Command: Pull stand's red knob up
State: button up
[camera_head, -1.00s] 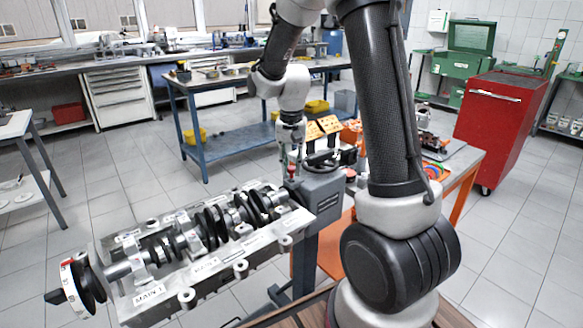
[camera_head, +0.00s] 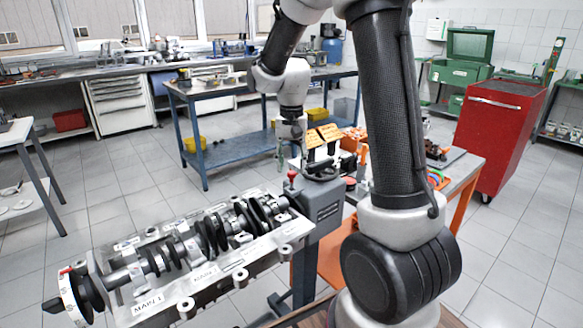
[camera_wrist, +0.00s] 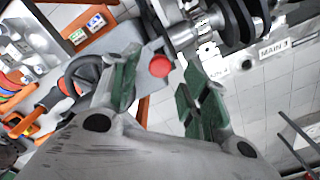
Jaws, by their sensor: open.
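The stand's red knob (camera_head: 292,175) sits on top of the grey stand head (camera_head: 325,206), at the right end of the engine block. My gripper (camera_head: 291,153) is above the knob in the head view, pointing down. Its green-padded fingers (camera_wrist: 160,88) are apart and hold nothing. A gap shows between gripper and knob in the head view.
The engine block with its crankshaft (camera_head: 190,245) is mounted on the stand, left of the knob. A black handwheel (camera_head: 322,166) stands close to the knob's right. An orange bench (camera_head: 462,190) with parts is behind on the right.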

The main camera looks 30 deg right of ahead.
aim_at(292, 172)
notch_tip(292, 172, up, 10)
dwell(0.3)
dwell(0.4)
jog(key=s+r+n+t, duration=0.1)
jog(key=s+n+t, duration=0.1)
jog(key=s, duration=1)
jog(key=s+r+n+t, duration=0.1)
jog(key=s+n, duration=0.3)
jog(key=s, duration=0.8)
jog(key=shift+s+d+r+n+t, duration=0.2)
jog(key=shift+s+r+n+t, duration=0.15)
jog(key=shift+t, duration=0.35)
